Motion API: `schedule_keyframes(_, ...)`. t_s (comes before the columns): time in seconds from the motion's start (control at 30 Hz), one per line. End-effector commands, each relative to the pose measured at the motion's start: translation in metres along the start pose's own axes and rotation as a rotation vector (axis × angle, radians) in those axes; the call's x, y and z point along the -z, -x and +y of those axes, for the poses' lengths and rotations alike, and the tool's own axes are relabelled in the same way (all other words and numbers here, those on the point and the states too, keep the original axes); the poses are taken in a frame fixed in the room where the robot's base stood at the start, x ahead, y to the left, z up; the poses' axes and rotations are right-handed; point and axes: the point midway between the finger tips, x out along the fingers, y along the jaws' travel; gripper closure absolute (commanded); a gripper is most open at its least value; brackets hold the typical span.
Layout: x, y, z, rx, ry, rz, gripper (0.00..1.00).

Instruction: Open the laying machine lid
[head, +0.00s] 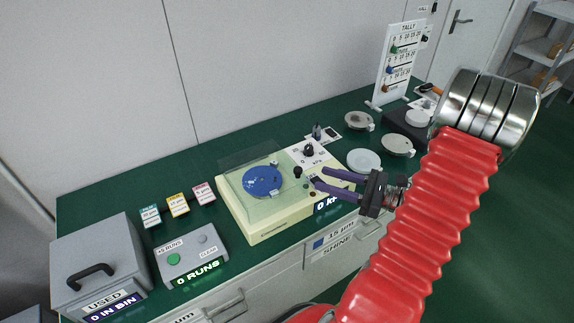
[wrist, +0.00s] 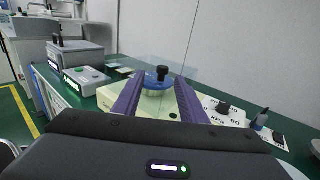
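The cream laying machine (head: 262,232) stands on the green bench in the head view. Its clear lid (head: 240,172) looks lowered over a blue disc (head: 262,181), though its see-through edges are faint. A small dark knob (head: 297,172) shows at the lid's right side. My gripper (head: 319,178) has two purple fingers, apart and empty, just right of this knob and above the machine's right part. In the wrist view a dark knob (wrist: 162,73) appears between the fingertips, in front of the blue disc (wrist: 156,82); I see no contact.
A control panel with a dial (head: 308,151) is behind the fingers. Metal dishes (head: 398,146) and a white plate (head: 364,161) lie to the right. A grey used bin (head: 98,262) and a button box (head: 190,257) are at left. A tally board (head: 396,62) stands at the back.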

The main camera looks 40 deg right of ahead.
Motion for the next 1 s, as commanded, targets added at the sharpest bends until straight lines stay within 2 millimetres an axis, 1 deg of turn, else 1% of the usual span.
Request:
schedule_keyframes(0.03, 0.002, 0.004, -0.003, 0.015, -0.008, -0.009, 0.61)
schedule_keyframes(0.13, 0.002, 0.006, -0.005, 0.024, -0.013, -0.015, 0.61)
schedule_keyframes(0.43, 0.002, 0.004, -0.004, 0.022, -0.012, -0.014, 0.61)
schedule_keyframes(0.57, 0.002, -0.001, -0.004, 0.02, -0.012, -0.013, 0.61)
schedule_keyframes(0.77, 0.002, -0.021, -0.004, 0.019, -0.012, -0.012, 0.61)
schedule_keyframes(1.0, 0.001, -0.053, -0.005, 0.018, -0.012, -0.013, 0.61)
